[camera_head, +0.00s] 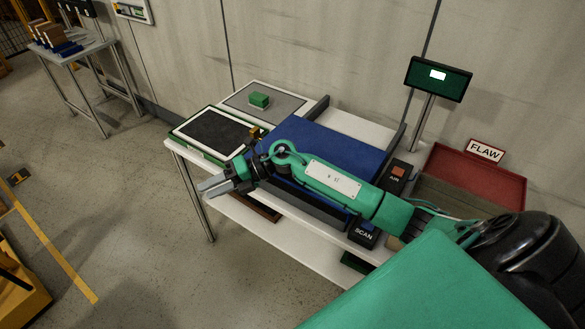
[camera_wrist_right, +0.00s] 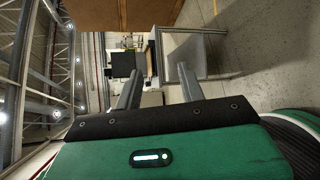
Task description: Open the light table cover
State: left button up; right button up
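A blue flat panel (camera_head: 335,148) lies between dark side rails on the white table, partly hidden by my right arm. A black panel in a white and green frame (camera_head: 215,134) lies at the table's left end, with a small brass-coloured block (camera_head: 255,132) near its right edge. I cannot tell for sure which of these is the light table cover. My right gripper (camera_head: 212,187) reaches past the table's front left edge, in front of the black panel and apart from it. Its fingers stand apart and empty in the right wrist view (camera_wrist_right: 158,88). My left gripper is out of view.
A green block (camera_head: 259,100) sits on a grey pad behind the black panel. SCAN (camera_head: 363,234) and AIR (camera_head: 397,176) button boxes, a screen (camera_head: 438,78) and a red FLAW bin (camera_head: 475,175) stand to the right. Floor left of the table is open.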

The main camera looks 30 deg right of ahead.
jog(key=s+d+r+n+g+h+p, duration=0.1)
jog(key=d+r+n+g+h, duration=0.15)
jog(key=d+h, duration=0.65)
jog(key=d+r+n+g+h, duration=0.15)
jog(key=d+r+h, duration=0.35)
jog(key=d, duration=0.9)
pick_arm(q)
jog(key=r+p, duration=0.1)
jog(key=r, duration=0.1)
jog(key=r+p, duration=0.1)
jog(key=p, duration=0.1)
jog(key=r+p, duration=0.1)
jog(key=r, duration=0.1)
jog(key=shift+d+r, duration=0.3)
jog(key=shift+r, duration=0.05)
pick_arm(e)
jog(key=shift+h, duration=0.3)
notch_tip(320, 180, down, 14)
jog(key=shift+a+r, duration=0.1)
grip_shut()
